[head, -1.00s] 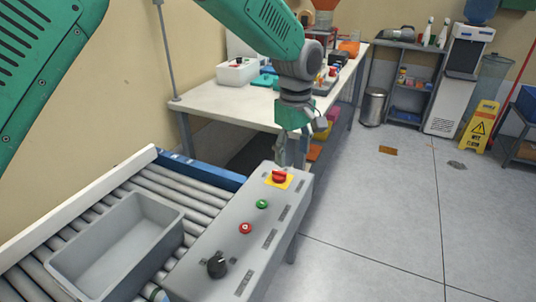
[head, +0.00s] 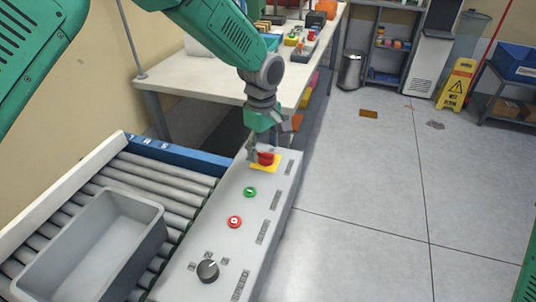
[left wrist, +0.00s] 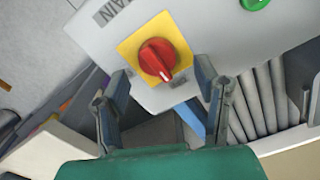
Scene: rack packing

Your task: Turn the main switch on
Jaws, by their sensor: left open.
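The main switch (head: 265,159) is a red rotary knob on a yellow square plate at the far end of the grey control panel (head: 212,228). In the left wrist view the red knob (left wrist: 157,57) has a white mark pointing down-right, toward the gripper, with "MAIN" lettering beside the plate. My left gripper (head: 270,144) is open at the switch. In the left wrist view its fingers (left wrist: 162,72) are spread with the knob between and slightly beyond their tips; I see no contact. My right gripper is out of view.
A green button (head: 250,192), a red button (head: 234,222) and a black dial (head: 208,270) line the panel. A grey bin (head: 95,250) sits on the roller conveyor (head: 165,180) to the left. A cluttered white table (head: 200,80) stands behind.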

